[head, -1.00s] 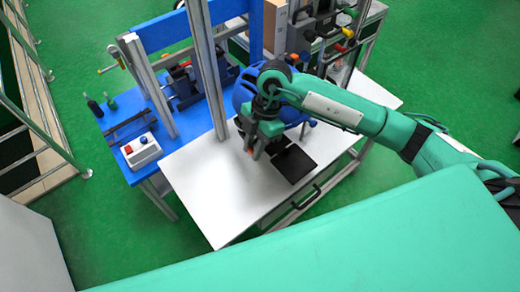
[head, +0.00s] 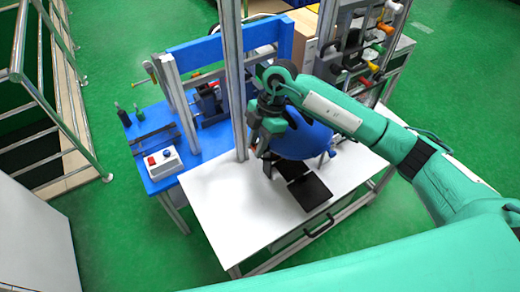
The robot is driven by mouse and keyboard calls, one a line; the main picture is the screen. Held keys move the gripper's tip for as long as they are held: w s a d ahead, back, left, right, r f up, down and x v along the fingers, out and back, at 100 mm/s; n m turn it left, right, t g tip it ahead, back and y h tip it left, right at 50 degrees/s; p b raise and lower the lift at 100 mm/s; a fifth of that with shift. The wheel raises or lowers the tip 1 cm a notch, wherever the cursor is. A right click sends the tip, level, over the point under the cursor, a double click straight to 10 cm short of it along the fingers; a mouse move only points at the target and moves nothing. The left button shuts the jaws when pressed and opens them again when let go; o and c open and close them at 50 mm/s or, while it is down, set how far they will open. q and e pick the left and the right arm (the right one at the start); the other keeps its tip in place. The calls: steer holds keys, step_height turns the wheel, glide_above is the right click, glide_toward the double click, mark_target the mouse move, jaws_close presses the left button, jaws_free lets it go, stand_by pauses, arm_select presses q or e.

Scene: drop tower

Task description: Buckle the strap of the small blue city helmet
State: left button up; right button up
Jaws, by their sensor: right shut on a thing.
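The blue helmet (head: 308,140) is on the white tabletop, partly hidden behind my right gripper and forearm. My right gripper (head: 262,156) points down at the helmet's left side, just above the table. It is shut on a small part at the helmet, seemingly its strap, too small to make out. The strap and buckle halves cannot be told apart in this view. My left gripper is not in view.
A dark flat pad (head: 310,191) lies in front of the helmet on the white table (head: 225,205). A metal post (head: 233,85) stands close left of my gripper. A blue bench (head: 155,128) with a button box (head: 163,163) is at left. The table's front left is clear.

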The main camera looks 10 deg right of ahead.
steer(key=shift+w+d+r, duration=0.2)
steer(key=shift+w+d, duration=0.1)
steer(key=shift+w, duration=0.4)
steer(key=shift+w+d+r, duration=0.25)
steer(key=shift+w+d, duration=0.1)
steer(key=shift+w, duration=0.4)
steer(key=shift+w+d+r, duration=0.2)
steer(key=shift+w+d, duration=0.1)
steer(key=shift+w, duration=0.4)
steer(key=shift+f, duration=0.2)
steer(key=shift+f, duration=0.2)
steer(key=shift+d+f+b, duration=0.15)
steer(key=shift+f+b, duration=0.4)
steer(key=shift+f, duration=0.6)
steer(key=shift+s+f, duration=0.1)
steer(key=shift+f, duration=0.15)
